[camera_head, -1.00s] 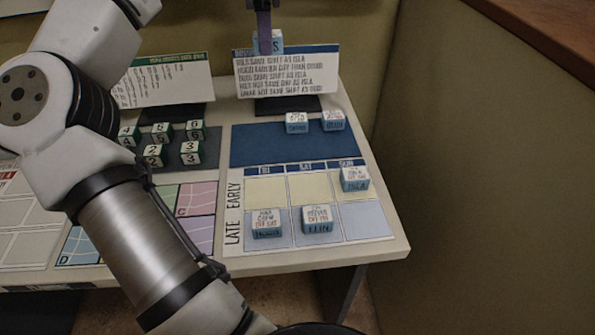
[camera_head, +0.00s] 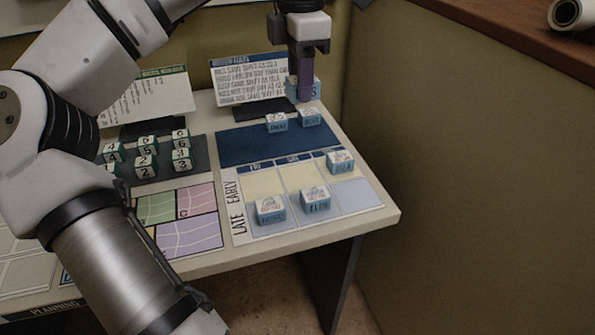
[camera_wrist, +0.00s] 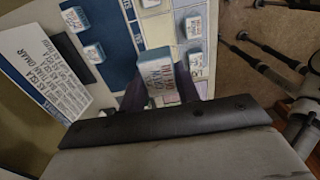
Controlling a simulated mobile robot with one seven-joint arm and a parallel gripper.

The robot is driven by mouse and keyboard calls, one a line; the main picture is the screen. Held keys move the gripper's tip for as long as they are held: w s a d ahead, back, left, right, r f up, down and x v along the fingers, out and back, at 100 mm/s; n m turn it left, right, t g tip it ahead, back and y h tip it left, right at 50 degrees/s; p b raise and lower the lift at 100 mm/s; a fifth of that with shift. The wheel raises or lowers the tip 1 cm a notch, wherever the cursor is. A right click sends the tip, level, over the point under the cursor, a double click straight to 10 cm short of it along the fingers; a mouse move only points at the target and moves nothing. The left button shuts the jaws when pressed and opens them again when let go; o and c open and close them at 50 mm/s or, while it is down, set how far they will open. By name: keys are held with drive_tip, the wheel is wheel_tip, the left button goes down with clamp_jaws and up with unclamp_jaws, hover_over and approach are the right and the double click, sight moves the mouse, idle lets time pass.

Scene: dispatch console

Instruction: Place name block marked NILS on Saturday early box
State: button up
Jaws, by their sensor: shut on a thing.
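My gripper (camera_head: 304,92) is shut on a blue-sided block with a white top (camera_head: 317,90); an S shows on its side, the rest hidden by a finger. The wrist view shows the held block (camera_wrist: 161,82) between the fingers, its lettering hard to read. They hang above the board's back, beside the rules card's right end. The Saturday early box (camera_head: 298,178) is a bare cream cell in the middle of the upper row. A block (camera_head: 340,161) stands in Sunday early. Blocks stand in Friday late (camera_head: 270,209) and Saturday late (camera_head: 314,200).
Two name blocks, left (camera_head: 276,122) and right (camera_head: 310,117), stand on the navy strip (camera_head: 240,145) behind the grid. The rules card (camera_head: 240,82) leans at the back. Several numbered blocks (camera_head: 146,160) stand left. A partition wall (camera_head: 470,190) rises right.

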sight(300, 176)
wheel_tip(300, 176, down, 18)
drive_tip(key=shift+r, duration=0.1)
idle(0.4)
drive_tip(key=shift+f, duration=0.2)
drive_tip(key=o, duration=1)
drive_tip(key=shift+c, duration=0.2)
drive_tip(key=shift+r, duration=0.15)
wheel_tip(300, 176, up, 12)
drive_tip(key=shift+r, duration=0.1)
